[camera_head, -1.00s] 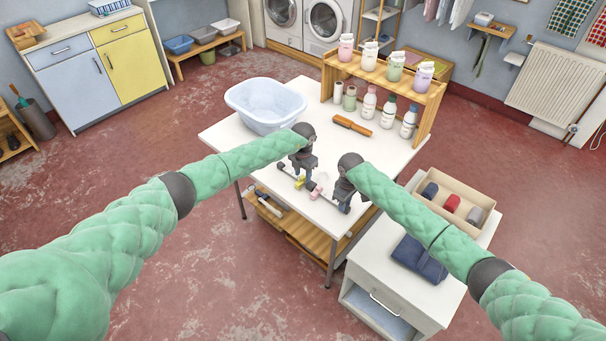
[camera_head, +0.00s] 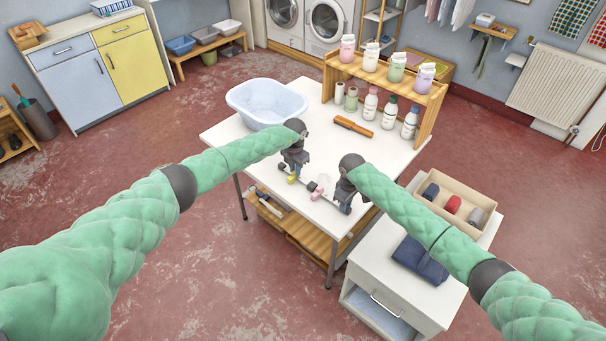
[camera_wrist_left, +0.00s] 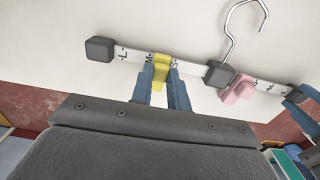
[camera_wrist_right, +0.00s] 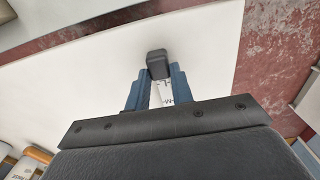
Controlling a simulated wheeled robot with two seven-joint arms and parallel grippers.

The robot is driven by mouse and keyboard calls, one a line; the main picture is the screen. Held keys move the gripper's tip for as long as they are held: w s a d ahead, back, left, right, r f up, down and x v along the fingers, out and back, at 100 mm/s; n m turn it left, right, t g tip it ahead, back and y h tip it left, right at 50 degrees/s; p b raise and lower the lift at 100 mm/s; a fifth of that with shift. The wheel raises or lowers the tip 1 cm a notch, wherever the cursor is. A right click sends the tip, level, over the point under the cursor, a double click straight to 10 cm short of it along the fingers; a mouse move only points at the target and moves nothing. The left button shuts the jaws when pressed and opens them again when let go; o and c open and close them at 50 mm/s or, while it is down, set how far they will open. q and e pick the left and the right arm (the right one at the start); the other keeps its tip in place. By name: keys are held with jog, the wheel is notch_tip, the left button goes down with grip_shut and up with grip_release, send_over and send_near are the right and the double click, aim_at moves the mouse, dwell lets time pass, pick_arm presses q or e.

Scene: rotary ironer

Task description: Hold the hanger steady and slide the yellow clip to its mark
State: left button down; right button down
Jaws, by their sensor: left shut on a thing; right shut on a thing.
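The hanger (camera_wrist_left: 197,69) lies at the table's front edge, with a white lettered bar, dark end and centre blocks and a metal hook (camera_wrist_left: 232,28). My left gripper (camera_head: 293,174) is shut on the yellow clip (camera_wrist_left: 161,70), which sits on the bar between the left end block (camera_wrist_left: 98,49) and the centre block (camera_wrist_left: 219,74). An L mark shows left of the clip; another letter beside the clip is partly covered. The pink clip (camera_wrist_left: 238,88) is right of the centre block. My right gripper (camera_wrist_right: 158,92) is shut on the bar just inside its right end block (camera_wrist_right: 157,64).
On the white table (camera_head: 232,133) stand a pale blue basin (camera_head: 266,104), an orange-brown brush (camera_head: 353,126) and a wooden shelf (camera_head: 432,101) with bottles. A white cabinet (camera_head: 385,268) with a box of rolls and a folded dark cloth stands at right.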

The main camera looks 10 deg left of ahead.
pick_arm(q)
jog(key=w+a, duration=0.1)
jog(key=a, duration=0.1)
jog(key=w+a, duration=0.2)
jog(key=shift+a, duration=0.1)
jog(key=c, duration=1.3)
grip_release()
notch_tip(320, 180, up, 12)
pick_arm(e)
jog(key=c, duration=1.1)
grip_release()
jog(key=shift+c, duration=0.2)
jog(key=shift+r, duration=0.1)
